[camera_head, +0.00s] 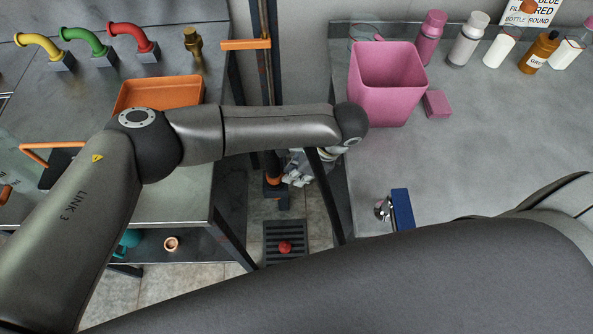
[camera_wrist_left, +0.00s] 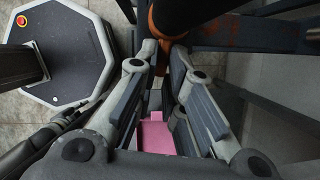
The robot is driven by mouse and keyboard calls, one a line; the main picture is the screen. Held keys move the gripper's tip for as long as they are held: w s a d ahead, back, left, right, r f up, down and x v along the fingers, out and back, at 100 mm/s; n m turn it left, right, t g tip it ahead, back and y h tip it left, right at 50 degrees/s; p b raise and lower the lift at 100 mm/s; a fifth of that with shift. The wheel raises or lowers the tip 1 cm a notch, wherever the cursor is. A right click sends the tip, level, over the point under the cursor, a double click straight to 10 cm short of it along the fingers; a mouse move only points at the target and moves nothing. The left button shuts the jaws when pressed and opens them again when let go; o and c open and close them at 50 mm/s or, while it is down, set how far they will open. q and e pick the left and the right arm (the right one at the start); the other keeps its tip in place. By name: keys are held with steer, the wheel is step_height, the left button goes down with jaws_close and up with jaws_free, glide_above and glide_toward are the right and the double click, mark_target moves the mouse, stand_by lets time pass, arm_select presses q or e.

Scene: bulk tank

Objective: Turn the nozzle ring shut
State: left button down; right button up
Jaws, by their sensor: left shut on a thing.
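The nozzle hangs at the foot of the dark vertical pipe between the two benches. Its orange nozzle ring (camera_head: 273,180) shows in the head view beside my left gripper (camera_head: 287,178), partly hidden by my left arm and the fingers. In the left wrist view the orange-brown ring (camera_wrist_left: 156,28) and dark pipe are at the top centre, at the fingertips of my left gripper (camera_wrist_left: 165,50). The fingers are shut on the ring; the exact contact is hard to see. The ring's turn angle cannot be told. My right gripper is not in view.
A black floor grate (camera_head: 300,232) with a red object (camera_head: 285,247) lies below the pipe. An orange valve handle (camera_head: 245,44) sticks out higher up. A pink bin (camera_head: 385,95) stands on the right bench, an orange tray (camera_head: 160,91) on the left. Bench legs flank the narrow gap.

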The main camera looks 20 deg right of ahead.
arm_select(q)
steer(key=m+p, duration=0.1)
steer(key=m, duration=0.1)
steer(key=s+a+m+t+h+p, duration=0.1)
steer(key=m+p, duration=0.1)
steer(key=s+a+m+h+p, duration=0.1)
steer(key=m, duration=0.1)
steer(key=shift+s+a+r+m+t+p, duration=0.15)
steer(key=shift+m+t+p, duration=0.15)
steer(key=shift+t+p, duration=0.1)
steer(key=m, duration=0.1)
steer(key=a+m+h+p, duration=0.1)
steer(key=m, duration=0.1)
steer(key=a+m+p, duration=0.1)
steer(key=shift+s+t, duration=0.3)
steer(key=shift+s, duration=0.05)
steer(key=shift+a+m+h+p, duration=0.25)
steer(key=shift+m+h+p, duration=0.15)
steer(key=shift+m, duration=0.25)
steer(key=shift+a+m+h+p, duration=0.2)
steer(key=shift+m+h+p, duration=0.15)
steer(key=shift+m, duration=0.3)
steer(key=shift+a+m, duration=0.1)
steer(key=shift+m, duration=0.2)
steer(key=shift+f, duration=0.2)
